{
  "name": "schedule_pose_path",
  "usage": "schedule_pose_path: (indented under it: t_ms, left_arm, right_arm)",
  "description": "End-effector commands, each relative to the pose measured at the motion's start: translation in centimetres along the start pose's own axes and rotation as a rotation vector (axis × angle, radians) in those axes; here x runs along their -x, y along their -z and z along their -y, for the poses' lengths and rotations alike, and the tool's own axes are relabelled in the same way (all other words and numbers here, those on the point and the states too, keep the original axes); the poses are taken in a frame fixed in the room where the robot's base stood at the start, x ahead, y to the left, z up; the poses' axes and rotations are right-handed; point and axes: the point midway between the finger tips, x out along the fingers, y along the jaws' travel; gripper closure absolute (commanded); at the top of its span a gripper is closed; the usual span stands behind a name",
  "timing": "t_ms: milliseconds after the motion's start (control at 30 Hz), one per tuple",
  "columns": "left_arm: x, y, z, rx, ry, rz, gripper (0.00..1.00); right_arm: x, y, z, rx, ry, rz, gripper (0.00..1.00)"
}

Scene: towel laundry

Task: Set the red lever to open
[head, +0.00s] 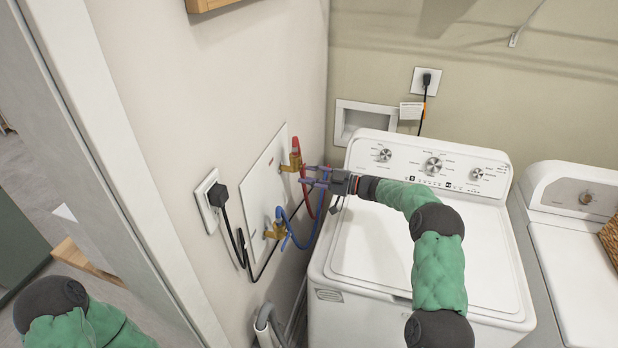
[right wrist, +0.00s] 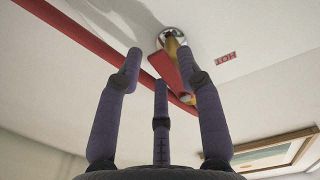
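The red lever (head: 296,146) is on the upper brass valve (head: 291,163) of the wall panel (head: 266,190). In the right wrist view the red lever (right wrist: 186,64) shows ahead, beside the red HOT label (right wrist: 226,57). My right gripper (head: 308,178) reaches in from the right, just below and in front of the lever. I cannot tell whether a finger touches the lever. My left gripper is out of view; only part of my left arm shows at the lower left.
A red hose (right wrist: 90,42) hangs from the upper valve. A lower brass valve (head: 275,231) has a blue lever (head: 279,213) and a blue hose (head: 305,240). A black plug (head: 219,195) with a cord is left of the panel. The washer (head: 385,245) stands under my right arm.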

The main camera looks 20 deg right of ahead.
Motion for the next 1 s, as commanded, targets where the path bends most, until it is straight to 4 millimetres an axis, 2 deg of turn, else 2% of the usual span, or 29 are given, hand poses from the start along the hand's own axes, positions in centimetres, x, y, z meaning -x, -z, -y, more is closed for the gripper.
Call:
schedule_pose_path:
  t_ms: [233, 367, 800, 1000]
  left_arm:
    - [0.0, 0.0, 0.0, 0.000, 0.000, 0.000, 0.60]
    - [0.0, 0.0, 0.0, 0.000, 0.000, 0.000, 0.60]
    - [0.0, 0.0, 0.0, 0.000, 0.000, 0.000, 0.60]
    - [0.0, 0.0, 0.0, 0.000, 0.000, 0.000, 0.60]
  right_arm:
    - [0.1, -0.1, 0.0, -0.002, 0.001, 0.000, 0.62]
    - [0.9, -0.1, 0.0, -0.002, -0.001, 0.001, 0.62]
    - [8.9, -0.1, -0.1, -0.002, -0.003, 0.001, 0.62]
    - [11.3, -0.1, 0.0, -0.002, -0.001, 0.001, 0.62]
